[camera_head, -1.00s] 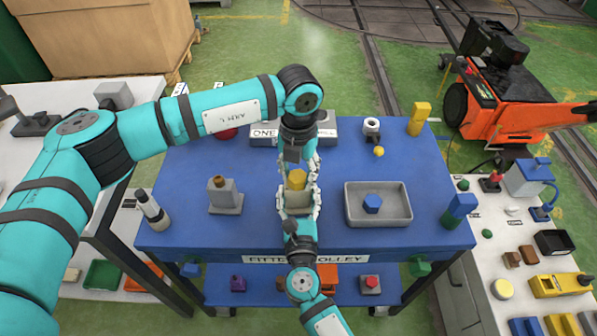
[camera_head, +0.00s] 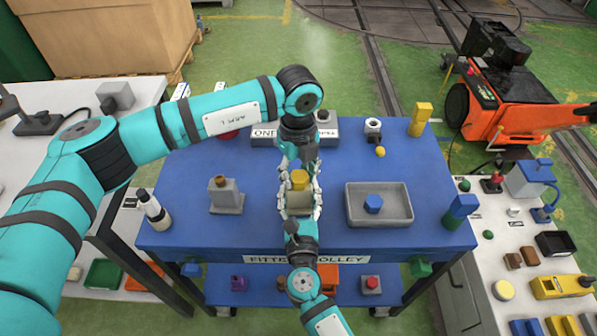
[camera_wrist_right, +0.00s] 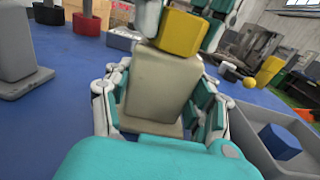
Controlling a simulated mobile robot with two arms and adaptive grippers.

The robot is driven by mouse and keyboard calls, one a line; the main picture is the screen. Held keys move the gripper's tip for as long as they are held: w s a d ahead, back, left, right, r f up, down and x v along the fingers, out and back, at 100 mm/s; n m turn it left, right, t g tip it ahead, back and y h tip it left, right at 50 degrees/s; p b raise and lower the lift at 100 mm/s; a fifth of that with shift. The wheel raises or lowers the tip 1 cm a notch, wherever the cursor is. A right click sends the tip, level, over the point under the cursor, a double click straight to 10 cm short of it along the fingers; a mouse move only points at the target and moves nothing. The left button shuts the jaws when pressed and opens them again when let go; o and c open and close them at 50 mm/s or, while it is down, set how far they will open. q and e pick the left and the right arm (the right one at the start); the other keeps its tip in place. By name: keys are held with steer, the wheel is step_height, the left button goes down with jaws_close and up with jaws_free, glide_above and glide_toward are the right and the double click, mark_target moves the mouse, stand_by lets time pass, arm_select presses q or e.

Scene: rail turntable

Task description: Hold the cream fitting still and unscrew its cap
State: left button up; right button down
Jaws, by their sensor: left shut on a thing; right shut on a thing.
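The cream fitting (camera_head: 299,201) stands upright at the middle of the blue trolley top, and it fills the middle of the right wrist view (camera_wrist_right: 158,92). Its yellow cap (camera_head: 299,180) sits at its top and also shows in the right wrist view (camera_wrist_right: 180,32). My right gripper (camera_head: 299,208) comes from the near side and is shut on the cream fitting, one finger on each side. My left gripper (camera_head: 299,168) comes from the far side and is shut on the yellow cap. Its fingers partly hide the cap. I cannot see the thread.
A grey tray (camera_head: 408,205) with a blue block (camera_head: 373,204) lies to the right. A grey block on a plate (camera_head: 226,196) stands to the left. A yellow block (camera_head: 420,119) and a small yellow ball (camera_head: 380,152) are at the back right. Blue surface between them is clear.

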stand_by(0.3)
arm_select(q)
steer(key=n, duration=0.6)
steer(key=shift+a, duration=0.15)
steer(key=o, duration=1.3)
steer(key=shift+o, duration=0.3)
steer(key=shift+r, duration=0.1)
steer(key=shift+r, duration=1.9)
